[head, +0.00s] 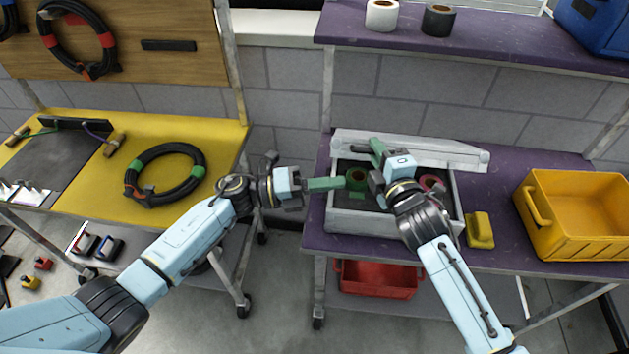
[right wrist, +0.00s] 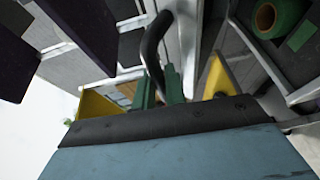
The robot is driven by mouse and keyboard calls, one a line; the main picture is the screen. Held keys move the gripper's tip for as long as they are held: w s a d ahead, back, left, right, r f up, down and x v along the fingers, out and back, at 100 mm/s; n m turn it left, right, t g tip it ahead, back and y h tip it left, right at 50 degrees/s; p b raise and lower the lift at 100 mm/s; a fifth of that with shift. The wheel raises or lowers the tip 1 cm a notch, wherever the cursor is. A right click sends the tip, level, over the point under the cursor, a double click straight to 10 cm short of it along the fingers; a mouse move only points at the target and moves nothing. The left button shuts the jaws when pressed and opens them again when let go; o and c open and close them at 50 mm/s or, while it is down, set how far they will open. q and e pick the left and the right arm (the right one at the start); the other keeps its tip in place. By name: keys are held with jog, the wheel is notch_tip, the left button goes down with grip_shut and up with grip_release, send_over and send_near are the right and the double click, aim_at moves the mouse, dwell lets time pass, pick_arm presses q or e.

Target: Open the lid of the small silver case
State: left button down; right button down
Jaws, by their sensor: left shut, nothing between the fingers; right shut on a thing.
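The small silver case (head: 362,222) sits on the purple table, open at the top, with a dark interior. Its long silver lid (head: 440,153) stands raised at the back. A green tape roll (head: 352,184) and a pinkish roll (head: 432,181) lie inside; the green roll also shows in the right wrist view (right wrist: 288,14). My right gripper (head: 377,147) is above the case at the lid, shut on a black handle (right wrist: 155,38), whose curve rises from between the green fingers. My left gripper (head: 325,184) is shut and empty, its fingertips at the case's left side.
A yellow block-like item (head: 480,232) lies right of the case, and a yellow crate (head: 585,245) stands farther right. A purple shelf (head: 480,38) overhangs behind. A gap separates the purple table from the yellow table (head: 100,200) with a coiled cable (head: 140,190).

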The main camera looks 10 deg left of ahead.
aim_at(355, 151)
pick_arm(q)
jog(key=w+d+r, duration=0.1)
jog(key=w+d, duration=0.3)
jog(key=shift+w+d+r, duration=0.15)
jog(key=shift+w+r, duration=0.25)
jog(key=shift+w+r, duration=0.75)
jog(key=shift+r, duration=0.1)
pick_arm(e)
jog(key=shift+a+f, duration=0.1)
jog(key=shift+f, duration=0.05)
jog(key=c, duration=1.8)
grip_release()
jog(key=shift+s, duration=0.1)
jog(key=shift+c, duration=0.2)
jog(key=shift+o, duration=0.5)
pick_arm(q)
jog(key=shift+s+r, duration=0.1)
pick_arm(e)
jog(key=shift+s, duration=0.1)
